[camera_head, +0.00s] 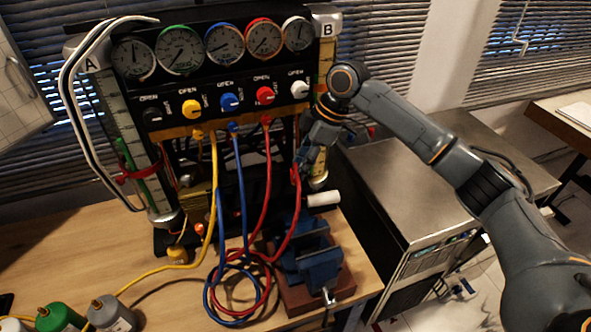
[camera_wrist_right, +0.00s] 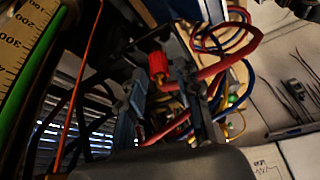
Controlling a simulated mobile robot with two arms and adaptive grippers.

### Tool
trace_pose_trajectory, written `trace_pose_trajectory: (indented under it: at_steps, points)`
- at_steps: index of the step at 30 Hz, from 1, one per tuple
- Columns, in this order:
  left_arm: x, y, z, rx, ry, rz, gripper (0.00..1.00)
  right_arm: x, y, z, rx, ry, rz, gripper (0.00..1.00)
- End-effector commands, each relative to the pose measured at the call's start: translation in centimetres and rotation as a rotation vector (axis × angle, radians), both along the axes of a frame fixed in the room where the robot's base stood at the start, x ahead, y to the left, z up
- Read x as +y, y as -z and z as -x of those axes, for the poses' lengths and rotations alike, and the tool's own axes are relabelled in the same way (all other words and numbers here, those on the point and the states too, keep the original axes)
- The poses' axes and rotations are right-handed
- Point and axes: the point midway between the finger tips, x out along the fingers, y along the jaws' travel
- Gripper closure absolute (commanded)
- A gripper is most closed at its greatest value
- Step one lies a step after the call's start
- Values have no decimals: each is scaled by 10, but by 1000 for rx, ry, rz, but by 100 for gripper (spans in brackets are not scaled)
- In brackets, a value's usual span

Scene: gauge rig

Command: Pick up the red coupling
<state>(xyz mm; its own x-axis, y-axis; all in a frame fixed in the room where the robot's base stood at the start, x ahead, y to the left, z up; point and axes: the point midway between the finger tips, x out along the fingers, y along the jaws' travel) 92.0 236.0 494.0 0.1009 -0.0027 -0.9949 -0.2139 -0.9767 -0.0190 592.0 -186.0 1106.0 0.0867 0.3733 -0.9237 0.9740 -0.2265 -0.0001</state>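The red coupling (camera_wrist_right: 158,63) shows in the right wrist view as a ribbed red piece between the two fingers of my right gripper (camera_wrist_right: 160,84). The fingers stand apart on either side of it; I cannot tell whether they touch it. In the head view my right gripper (camera_head: 303,155) is in front of the rig's right side, at the upper end of a red hose (camera_head: 297,205). The coupling itself is mostly hidden there by the gripper. My left gripper is not in view.
The gauge panel (camera_head: 222,75) with valves stands close behind and left of the gripper. A blue vise (camera_head: 312,262) and a white cylinder (camera_head: 323,199) are below it. Coiled hoses (camera_head: 236,290) lie on the bench. A metal cabinet (camera_head: 425,190) stands to the right.

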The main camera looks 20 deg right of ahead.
Motion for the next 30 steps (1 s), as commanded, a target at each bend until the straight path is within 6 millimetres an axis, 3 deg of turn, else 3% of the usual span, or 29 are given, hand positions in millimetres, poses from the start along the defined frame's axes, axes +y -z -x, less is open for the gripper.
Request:
trace_pose_trajectory:
  at_steps: [1, 6, 14, 15, 20, 30]
  points:
    - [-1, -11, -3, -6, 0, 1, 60, 4, 4, -1, 4, -1, 1, 67]
    - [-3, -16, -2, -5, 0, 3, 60, 11, 25, -3, 2, -2, 1, 67]
    - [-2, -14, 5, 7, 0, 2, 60, 12, 30, -4, -1, -1, 0, 67]
    - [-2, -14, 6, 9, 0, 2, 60, 12, 30, -4, -1, -1, 0, 69]
    - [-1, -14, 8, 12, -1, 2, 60, 12, 30, -4, -1, -1, 0, 100]
    - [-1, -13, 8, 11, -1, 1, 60, 12, 29, -4, -1, -1, 0, 100]
